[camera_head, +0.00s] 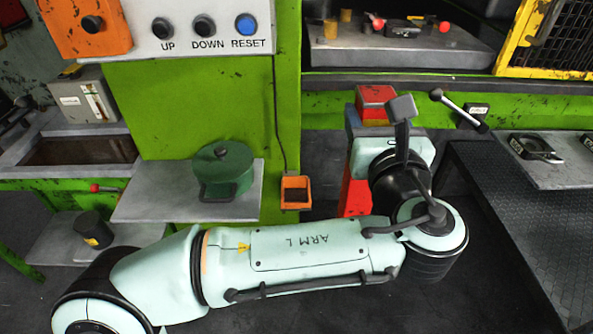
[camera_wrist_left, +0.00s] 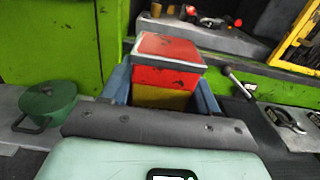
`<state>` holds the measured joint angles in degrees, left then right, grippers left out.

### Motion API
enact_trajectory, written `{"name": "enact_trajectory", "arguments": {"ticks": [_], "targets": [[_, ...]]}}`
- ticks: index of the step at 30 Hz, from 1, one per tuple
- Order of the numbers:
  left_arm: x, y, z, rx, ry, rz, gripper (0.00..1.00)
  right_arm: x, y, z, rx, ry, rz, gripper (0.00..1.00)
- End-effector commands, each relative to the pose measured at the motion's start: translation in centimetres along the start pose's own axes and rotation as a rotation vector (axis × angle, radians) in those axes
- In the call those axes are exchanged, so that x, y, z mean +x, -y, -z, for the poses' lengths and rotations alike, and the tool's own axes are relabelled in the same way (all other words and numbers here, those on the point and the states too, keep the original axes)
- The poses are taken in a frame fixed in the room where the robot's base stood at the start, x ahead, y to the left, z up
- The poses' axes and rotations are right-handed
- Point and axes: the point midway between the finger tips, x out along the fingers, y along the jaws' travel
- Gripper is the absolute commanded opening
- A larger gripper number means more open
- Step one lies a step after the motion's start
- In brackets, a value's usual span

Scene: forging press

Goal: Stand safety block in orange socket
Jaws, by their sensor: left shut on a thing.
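The safety block is a red block with a yellow band (camera_head: 377,97). My left gripper (camera_head: 371,126) is shut on it. In the left wrist view the block (camera_wrist_left: 168,49) sits between the two blue-grey fingers (camera_wrist_left: 162,88), its top end showing above them. More red shows below the gripper in the head view, and the block looks about upright. My wrist hides its middle. The orange socket (camera_head: 296,181), a small box with a dark opening, is on the green press front, left of the block and apart from it. My right gripper is not in view.
A grey shelf with a green lidded pot (camera_head: 223,169) is left of the socket. A control panel (camera_head: 205,27) is above. A lever with a dark knob (camera_head: 458,108) is close right of the block. A dark ribbed platform (camera_head: 520,215) and a grey shelf are at right.

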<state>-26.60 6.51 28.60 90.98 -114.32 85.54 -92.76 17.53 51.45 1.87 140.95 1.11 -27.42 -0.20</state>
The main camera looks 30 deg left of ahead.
Motion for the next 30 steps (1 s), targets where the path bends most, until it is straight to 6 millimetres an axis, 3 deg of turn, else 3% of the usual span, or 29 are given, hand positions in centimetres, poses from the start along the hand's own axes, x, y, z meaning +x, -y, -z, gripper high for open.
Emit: {"name": "enact_trajectory", "arguments": {"ticks": [8, 24, 30], "targets": [[2.1, -1.7, -0.3, -0.004, 0.007, -0.005, 0.00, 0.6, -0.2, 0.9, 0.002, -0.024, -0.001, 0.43], [11.7, -8.1, -0.3, -0.003, 0.008, -0.005, 0.00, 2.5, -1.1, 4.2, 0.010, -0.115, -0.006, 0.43], [14.2, -9.7, -0.3, -0.003, 0.008, -0.002, 0.00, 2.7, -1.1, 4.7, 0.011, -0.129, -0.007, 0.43]]}}
